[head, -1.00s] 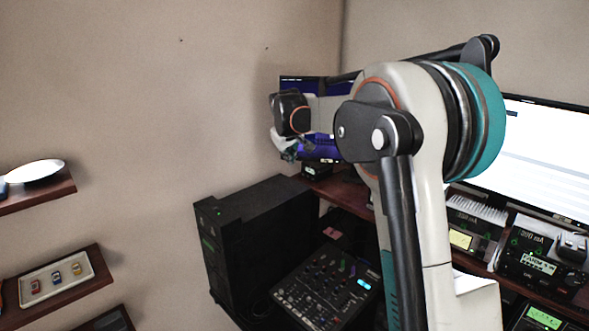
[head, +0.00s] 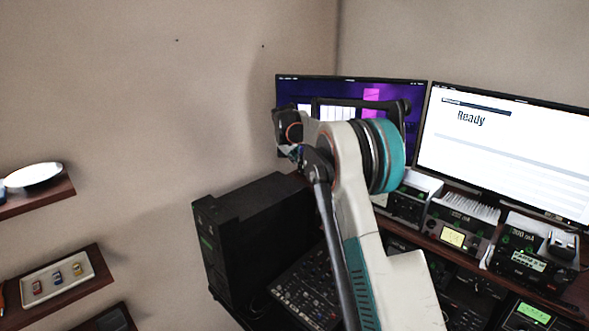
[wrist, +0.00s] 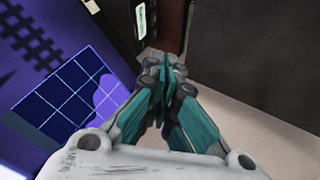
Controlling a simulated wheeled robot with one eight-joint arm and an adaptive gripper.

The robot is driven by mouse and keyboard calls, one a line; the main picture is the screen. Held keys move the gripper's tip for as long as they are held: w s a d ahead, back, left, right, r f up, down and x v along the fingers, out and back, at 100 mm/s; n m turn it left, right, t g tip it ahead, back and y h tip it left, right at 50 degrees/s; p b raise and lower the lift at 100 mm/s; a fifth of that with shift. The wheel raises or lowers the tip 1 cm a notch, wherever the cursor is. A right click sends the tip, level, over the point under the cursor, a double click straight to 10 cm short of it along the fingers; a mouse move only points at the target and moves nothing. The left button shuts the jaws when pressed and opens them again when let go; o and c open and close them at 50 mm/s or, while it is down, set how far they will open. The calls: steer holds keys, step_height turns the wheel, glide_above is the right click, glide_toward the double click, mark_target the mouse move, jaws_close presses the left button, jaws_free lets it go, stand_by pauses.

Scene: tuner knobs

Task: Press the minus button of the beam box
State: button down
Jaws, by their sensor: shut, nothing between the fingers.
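My gripper (wrist: 165,68) is shut and empty, its teal fingers together in the wrist view. In the head view, my gripper (head: 292,152) is small, in front of the left screen's lower left edge and partly hidden by my arm. I cannot tell which device is the beam box. A box with a yellow display (head: 453,238) and a box with a green display (head: 528,261) stand on the desk to the right, apart from my gripper. No minus button can be made out. A small lit display (wrist: 141,20) shows beyond the fingertips in the wrist view.
A purple screen (head: 400,95) and a white screen reading "Ready" (head: 505,150) stand behind the desk. A black cabinet (head: 250,225) is at left, with a mixer panel (head: 300,290) beside it. Wall shelves hold a white dish (head: 34,174) and a tray (head: 50,286).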

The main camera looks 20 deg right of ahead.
mark_target(300, 172)
steer(key=shift+f, duration=0.1)
steer(key=b+x, duration=0.1)
steer(key=x, duration=0.9)
stand_by(0.3)
